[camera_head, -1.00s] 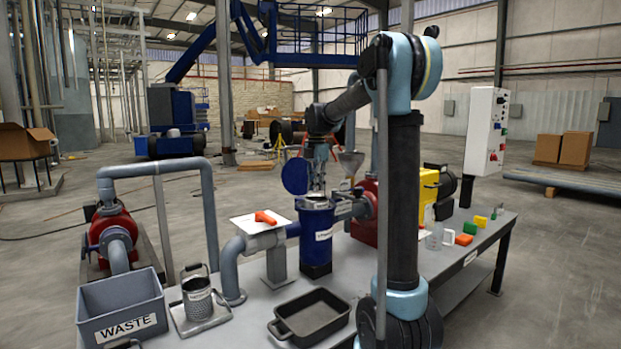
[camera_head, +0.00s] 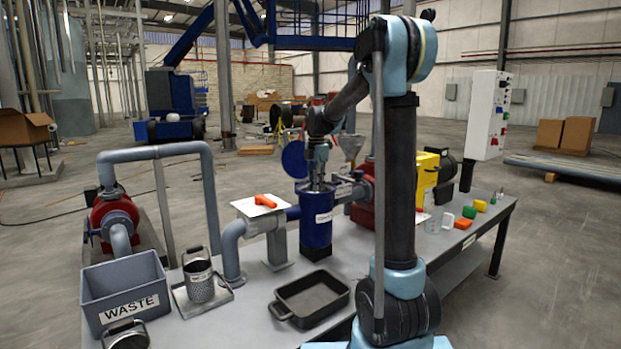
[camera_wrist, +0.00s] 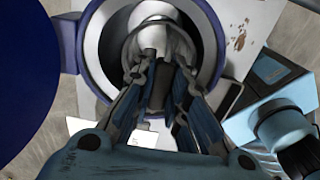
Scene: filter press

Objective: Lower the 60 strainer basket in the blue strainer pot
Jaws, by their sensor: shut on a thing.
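The blue strainer pot (camera_head: 316,225) stands upright on the bench with its round blue lid (camera_head: 294,159) swung open to the left. The lid also fills the left of the wrist view (camera_wrist: 25,75). My gripper (camera_head: 317,187) points straight down at the pot's mouth. In the wrist view my gripper (camera_wrist: 163,72) is shut on the metal strainer basket (camera_wrist: 150,15), whose round rim shows inside the pot's opening. The pot hides most of the basket, and the fingers cover its handle. I cannot read its number or tell how deep it sits.
Another perforated basket (camera_head: 199,277) stands on a small tray at left. A grey WASTE bin (camera_head: 125,280) and a black pan (camera_head: 310,298) sit on the bench. A white plate with an orange item (camera_head: 264,201) is left of the pot. A red pump (camera_head: 362,190) is at right.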

